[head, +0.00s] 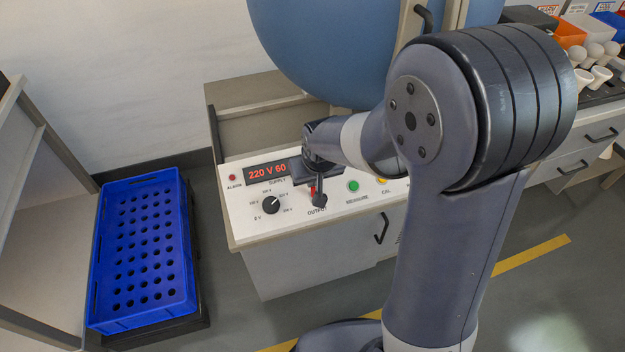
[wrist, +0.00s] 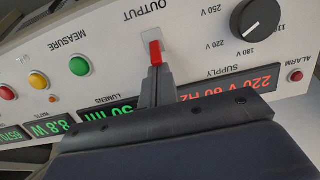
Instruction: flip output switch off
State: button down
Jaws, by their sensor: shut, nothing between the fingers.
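The supply display (head: 268,172) glows red and reads 220 V 60.
A black supply knob (head: 271,205) is left of the switch. Green (head: 353,186) and yellow (head: 381,181) buttons are to its right. A blue crate with holes (head: 180,300) stands at left. A large blue sphere (head: 315,60) is behind the panel. White bulbs (head: 594,52) stand at far right.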

aim_at(314, 188)
jog(key=shift+s+t+b, duration=0.2)
jog(key=shift+t+b, duration=0.2)
jog(key=shift+b, duration=0.35)
jog(key=t+b, duration=0.1)
jog(key=b, duration=0.2)
jog(key=s+t+b, duration=0.1)
jog(key=b, duration=0.2)
jog(key=f+t+y+b, duration=0.1)
jog(key=b, duration=0.1)
jog(key=shift+s+d+b, duration=0.3)
jog(key=shift+s+b, duration=0.05)
jog(key=shift+b, duration=0.05)
jog(key=t+b, duration=0.1)
jog(key=b, duration=0.2)
jog(key=s+t+b, duration=0.1)
jog(key=t+b, duration=0.1)
jog(key=b, duration=0.1)
jog(key=shift+s+d+y, duration=0.1)
jog(key=shift+d+y, duration=0.05)
jog(key=shift+y, duration=0.25)
jog(key=shift+r, duration=0.3)
jog(key=shift+s+d+r+p, duration=0.2)
jog(key=shift+s+p, duration=0.15)
jog(key=shift+s, duration=0.35)
